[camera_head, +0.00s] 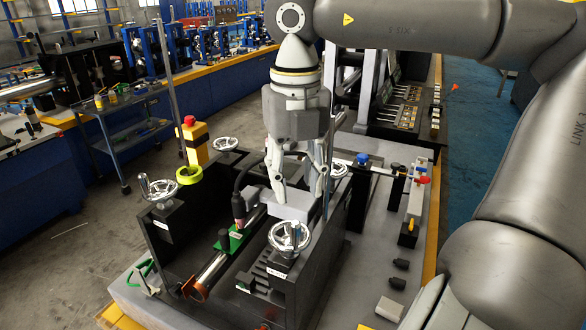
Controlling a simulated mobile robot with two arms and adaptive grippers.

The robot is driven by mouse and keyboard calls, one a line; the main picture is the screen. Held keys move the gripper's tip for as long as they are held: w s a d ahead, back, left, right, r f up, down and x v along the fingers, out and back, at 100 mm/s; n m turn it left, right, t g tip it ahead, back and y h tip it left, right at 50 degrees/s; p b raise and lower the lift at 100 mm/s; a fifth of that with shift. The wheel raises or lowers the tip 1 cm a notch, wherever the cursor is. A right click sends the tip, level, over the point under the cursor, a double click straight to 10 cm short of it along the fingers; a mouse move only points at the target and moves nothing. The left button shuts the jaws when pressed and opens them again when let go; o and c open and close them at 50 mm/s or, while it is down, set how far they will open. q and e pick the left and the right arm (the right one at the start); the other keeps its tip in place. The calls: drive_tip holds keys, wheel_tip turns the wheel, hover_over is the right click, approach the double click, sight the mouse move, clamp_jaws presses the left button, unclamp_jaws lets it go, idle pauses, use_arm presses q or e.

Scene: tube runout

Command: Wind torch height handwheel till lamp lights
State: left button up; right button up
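My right gripper (299,194) points down over the black fixture, its two fingers apart with nothing seen between them. A grey block (292,207) lies just behind or below the fingertips. A silver handwheel (289,238) sits in front of the gripper, apart from it. Another handwheel (338,169) is partly hidden close to the right finger. Two more handwheels stand at left, one in front (158,188) and one further back (224,143). The torch (239,207), with a black cable and reddish nozzle, points down near the tube (210,269). I cannot make out which wheel sets torch height, or a lit lamp.
A green clamp (229,240) sits by the tube. A yellow post with a red button (191,136) and a yellow-green tape roll (189,175) stand behind the left wall. Small parts lie on the grey table (366,260) at right. My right arm covers the upper right.

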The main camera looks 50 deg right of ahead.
sight(295, 222)
wheel_tip(295, 222, down, 10)
drive_tip(key=b, duration=0.6)
drive_tip(key=shift+r, duration=0.35)
clamp_jaws()
